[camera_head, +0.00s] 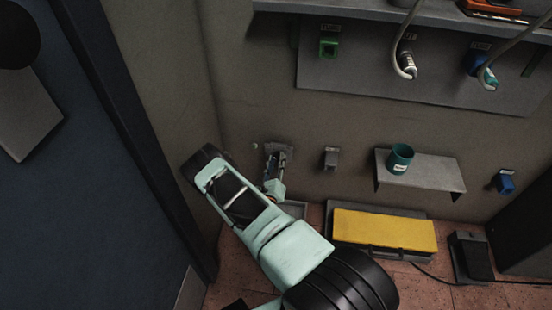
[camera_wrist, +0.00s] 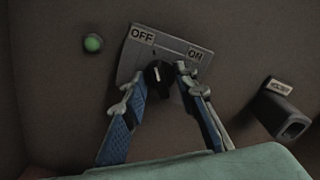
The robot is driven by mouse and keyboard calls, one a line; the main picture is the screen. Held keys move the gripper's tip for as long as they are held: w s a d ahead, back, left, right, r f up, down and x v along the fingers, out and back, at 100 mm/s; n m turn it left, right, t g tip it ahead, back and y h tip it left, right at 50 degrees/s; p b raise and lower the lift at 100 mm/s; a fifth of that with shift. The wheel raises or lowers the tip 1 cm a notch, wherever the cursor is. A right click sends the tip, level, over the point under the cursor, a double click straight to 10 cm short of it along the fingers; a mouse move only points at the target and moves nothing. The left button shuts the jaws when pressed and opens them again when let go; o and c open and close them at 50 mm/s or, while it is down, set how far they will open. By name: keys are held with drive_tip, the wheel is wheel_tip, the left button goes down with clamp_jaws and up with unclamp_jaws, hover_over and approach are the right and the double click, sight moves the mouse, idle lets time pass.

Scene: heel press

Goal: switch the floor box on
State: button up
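A grey switch plate (camera_wrist: 180,48) on the wall carries an OFF label at its left and an ON label at its right. A black rotary knob (camera_wrist: 158,74) sits low on it, its pale mark pointing up toward the OFF side. My gripper (camera_wrist: 160,76) has one finger on each side of the knob, seemingly with slight gaps; contact is unclear. In the head view my gripper (camera_head: 272,160) is at the wall, partly covering the switch plate (camera_head: 286,149). A low dark box (camera_head: 470,255) and a yellow-topped unit (camera_head: 385,230) are on the floor; neither is labelled legibly.
A green round lamp or button (camera_wrist: 92,43) is left of the plate. A grey wall holder (camera_wrist: 284,112) juts out at the right. A small shelf (camera_head: 440,172) bears a teal cup (camera_head: 399,158). A blue wall fitting (camera_head: 505,183) is farther right. A dark cabinet edge (camera_head: 130,130) stands left.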

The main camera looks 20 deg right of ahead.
drive_tip(key=shift+c, duration=0.3)
clamp_jaws()
drive_tip(key=m+p, duration=0.1)
drive_tip(key=m, duration=0.2)
drive_tip(key=shift+r, duration=0.1)
drive_tip(key=m+p, duration=0.1)
drive_tip(key=m, duration=0.3)
drive_tip(key=m+p, duration=0.2)
drive_tip(key=m, duration=0.4)
drive_tip(key=shift+m+p, duration=0.4)
idle(0.4)
